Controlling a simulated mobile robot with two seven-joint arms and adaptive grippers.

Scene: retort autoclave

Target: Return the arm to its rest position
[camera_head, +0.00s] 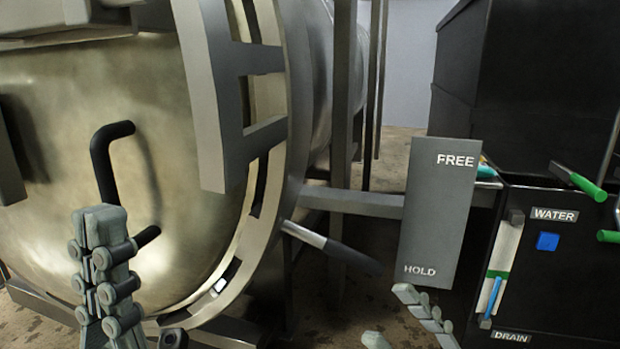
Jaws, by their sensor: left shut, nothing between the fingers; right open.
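My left gripper (104,222) stands upright at the lower left, its grey fingers together and empty.
A lever with a dark grip (330,246) sticks out from the door ring toward the plate. At the right a black panel (560,290) carries WATER and DRAIN labels, a level gauge (497,275) and green-handled levers (588,187). Bare floor shows between the vessel and the panel.

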